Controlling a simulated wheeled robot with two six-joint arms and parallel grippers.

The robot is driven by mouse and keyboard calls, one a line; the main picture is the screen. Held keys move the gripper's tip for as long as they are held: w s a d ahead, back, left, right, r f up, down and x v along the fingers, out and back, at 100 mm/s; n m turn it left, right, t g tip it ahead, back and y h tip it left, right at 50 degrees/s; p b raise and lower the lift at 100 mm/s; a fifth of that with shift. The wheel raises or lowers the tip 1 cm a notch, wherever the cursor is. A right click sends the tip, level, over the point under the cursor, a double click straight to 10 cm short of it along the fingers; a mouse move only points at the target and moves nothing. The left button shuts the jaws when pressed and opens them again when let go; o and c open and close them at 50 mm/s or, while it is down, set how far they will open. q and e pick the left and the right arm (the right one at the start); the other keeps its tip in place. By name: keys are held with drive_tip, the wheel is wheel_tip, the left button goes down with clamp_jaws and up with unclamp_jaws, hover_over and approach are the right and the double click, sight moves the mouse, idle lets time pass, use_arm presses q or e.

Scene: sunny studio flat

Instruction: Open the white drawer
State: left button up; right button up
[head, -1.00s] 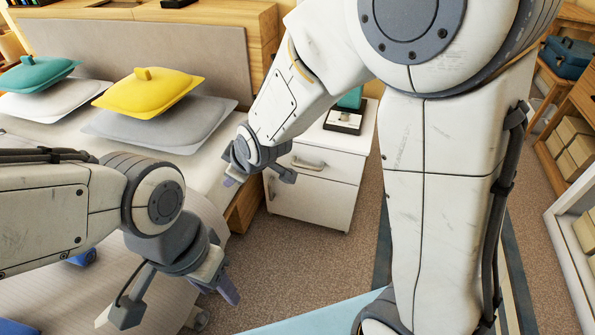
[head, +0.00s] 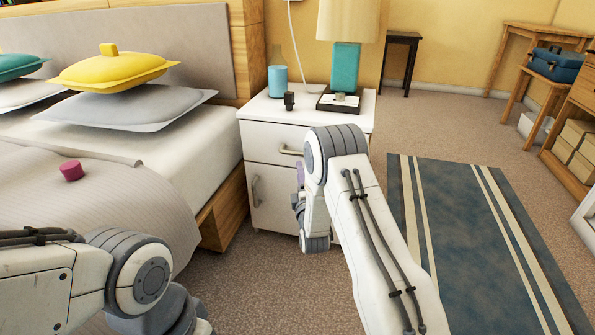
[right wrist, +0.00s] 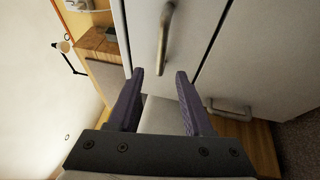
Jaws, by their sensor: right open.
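The white drawer (head: 262,142) is the top front of the white nightstand beside the bed and looks shut. Its metal bar handle (head: 291,151) is partly hidden by my right arm; it also shows in the right wrist view (right wrist: 165,38). My right gripper (head: 299,188) is in front of the nightstand, mostly hidden by its own wrist. In the right wrist view (right wrist: 160,74) its purple fingers are open and empty, with the handle beyond the fingertips and apart from them. My left forearm shows at the lower left; its fingers are out of frame.
Below the drawer is a door with an upright handle (head: 256,190). The bed (head: 110,170) is close on the left. Carpet and a blue rug (head: 470,240) lie clear on the right.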

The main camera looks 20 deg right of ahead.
sight(297, 154)
drive_tip(key=shift+d+b+x, duration=0.15)
drive_tip(key=shift+b+x, duration=1)
drive_tip(key=shift+x, duration=1.45)
drive_tip(key=shift+d+b+x, duration=0.1)
drive_tip(key=shift+b+x, duration=1)
drive_tip(key=shift+x, duration=1.5)
clamp_jaws()
drive_tip(key=shift+s+f, duration=0.1)
